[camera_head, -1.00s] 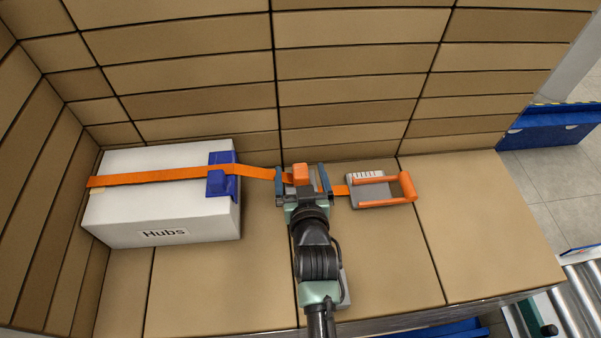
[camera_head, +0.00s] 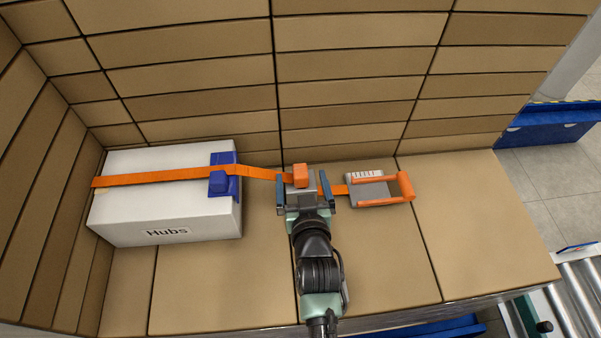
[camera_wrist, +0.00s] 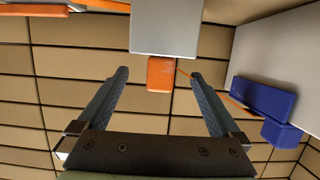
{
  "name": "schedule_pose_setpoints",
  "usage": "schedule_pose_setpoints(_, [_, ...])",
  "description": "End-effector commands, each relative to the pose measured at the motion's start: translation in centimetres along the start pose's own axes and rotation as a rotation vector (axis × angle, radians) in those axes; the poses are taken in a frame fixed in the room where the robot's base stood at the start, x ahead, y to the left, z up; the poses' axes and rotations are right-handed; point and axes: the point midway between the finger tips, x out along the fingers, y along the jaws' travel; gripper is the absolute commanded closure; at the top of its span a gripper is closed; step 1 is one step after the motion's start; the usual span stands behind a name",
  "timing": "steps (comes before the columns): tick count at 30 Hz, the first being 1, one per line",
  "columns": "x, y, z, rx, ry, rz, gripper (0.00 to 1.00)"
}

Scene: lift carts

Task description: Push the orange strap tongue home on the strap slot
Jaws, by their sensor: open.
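The orange strap tongue (camera_head: 301,174) is a small block at the far end of a grey block (camera_head: 299,188), which I take for the strap slot. My gripper (camera_head: 303,178) is open, with one blue finger on each side of the grey block. In the wrist view the tongue (camera_wrist: 160,75) lies between the fingertips of my gripper (camera_wrist: 159,73), with a gap on both sides. It meets the edge of the pale grey block (camera_wrist: 166,27). I cannot tell how deep the tongue sits. My wrist hides the near side of the block.
A white box (camera_head: 165,216) marked "Hubs" stands at left, with an orange strap (camera_head: 150,180) and a blue corner piece (camera_head: 225,182). A grey buckle with an orange handle (camera_head: 407,186) lies at right. Stacked cartons (camera_head: 350,90) wall the back.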

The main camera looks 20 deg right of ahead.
Motion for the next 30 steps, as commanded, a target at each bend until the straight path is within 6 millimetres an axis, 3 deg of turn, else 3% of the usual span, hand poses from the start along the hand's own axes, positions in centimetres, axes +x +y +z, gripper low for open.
schedule_pose_setpoints(30, [-2.6,0.0,0.0,0.000,0.000,0.000,0.00])
